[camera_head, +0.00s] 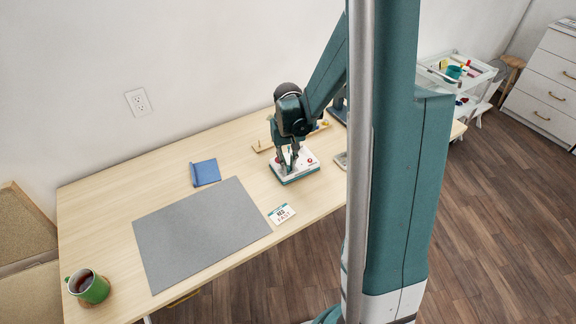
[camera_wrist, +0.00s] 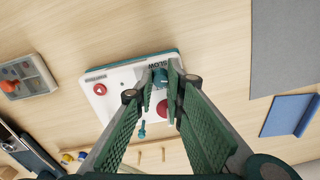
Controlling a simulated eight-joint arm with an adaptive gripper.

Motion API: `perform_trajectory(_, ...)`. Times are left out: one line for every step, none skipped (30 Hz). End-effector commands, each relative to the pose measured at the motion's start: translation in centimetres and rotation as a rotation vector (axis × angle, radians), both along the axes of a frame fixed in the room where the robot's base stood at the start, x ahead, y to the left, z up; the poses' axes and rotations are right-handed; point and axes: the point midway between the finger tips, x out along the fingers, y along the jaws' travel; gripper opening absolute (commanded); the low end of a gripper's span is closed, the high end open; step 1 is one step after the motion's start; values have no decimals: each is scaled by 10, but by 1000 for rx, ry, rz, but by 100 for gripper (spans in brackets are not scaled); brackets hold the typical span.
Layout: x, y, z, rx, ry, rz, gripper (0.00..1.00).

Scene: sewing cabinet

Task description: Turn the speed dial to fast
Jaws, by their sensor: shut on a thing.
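A white control box (camera_head: 306,159) with a teal base stands on the table under my gripper (camera_head: 289,170). In the wrist view the box (camera_wrist: 122,77) has a teal dial (camera_wrist: 160,78) by the printed word SLOW, which reads upside down. My gripper (camera_wrist: 161,72) points down, with a finger on each side of this dial, shut on it. The dial's pointer cannot be made out. A red round knob (camera_wrist: 163,107) shows between the fingers, and a teal lever (camera_wrist: 142,130) lies nearby. A card (camera_head: 282,214) on the table shows the words RED and FAST.
A red button (camera_wrist: 100,89) sits on the box's left part in the wrist view. A grey mat (camera_head: 200,235), a blue booklet (camera_head: 205,172) and a green mug (camera_head: 92,287) lie to the left. A grey box with an orange knob (camera_wrist: 22,78) stands beside the control box.

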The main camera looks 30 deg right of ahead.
Motion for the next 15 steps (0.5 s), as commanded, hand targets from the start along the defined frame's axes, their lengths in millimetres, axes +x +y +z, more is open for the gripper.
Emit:
perform_trajectory(-1,1,-1,1,1,-44,1)
perform_trajectory(-1,1,-1,1,1,-72,1)
perform_trajectory(-1,1,-1,1,1,-110,1)
perform_trajectory(-1,1,-1,1,1,-138,1)
perform_trajectory(-1,1,-1,1,1,-167,1)
perform_trajectory(-1,1,-1,1,1,-205,1)
perform_trajectory(-1,1,-1,1,1,-233,1)
perform_trajectory(-1,1,-1,1,1,-262,1)
perform_trajectory(-1,1,-1,1,1,-299,1)
perform_trajectory(-1,1,-1,1,1,-328,1)
perform_trajectory(-1,1,-1,1,1,-357,1)
perform_trajectory(-1,1,-1,1,1,-394,1)
perform_trajectory(-1,1,-1,1,1,-423,1)
perform_trajectory(-1,1,-1,1,1,-452,1)
perform_trajectory(0,1,-1,1,1,-489,1)
